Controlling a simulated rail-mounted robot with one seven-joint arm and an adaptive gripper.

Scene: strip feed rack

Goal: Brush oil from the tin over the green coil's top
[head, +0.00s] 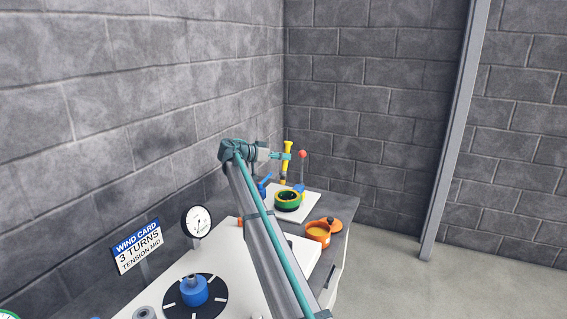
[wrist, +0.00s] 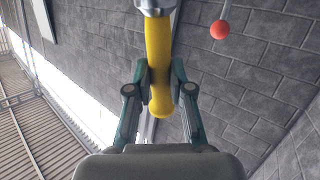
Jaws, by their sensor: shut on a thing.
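My gripper (head: 281,156) is shut on the yellow handle of the brush (head: 288,147). In the wrist view, the fingers of my gripper (wrist: 160,88) close on both sides of the handle (wrist: 158,50), and a metal collar shows at the top edge. The brush hangs roughly upright above the green coil (head: 288,194); its lower end is too small to tell whether it touches. The coil lies on a white board, with a dark centre. The orange tin (head: 318,234) stands open to the right and nearer, with yellowish oil inside.
An orange lid with a dark knob (head: 331,221) is beside the tin. A red-ball lever (head: 302,154) stands just right of the brush; its ball also shows in the wrist view (wrist: 219,29). A blue clamp (head: 264,186) is left of the coil. A dial gauge (head: 198,221) stands nearer.

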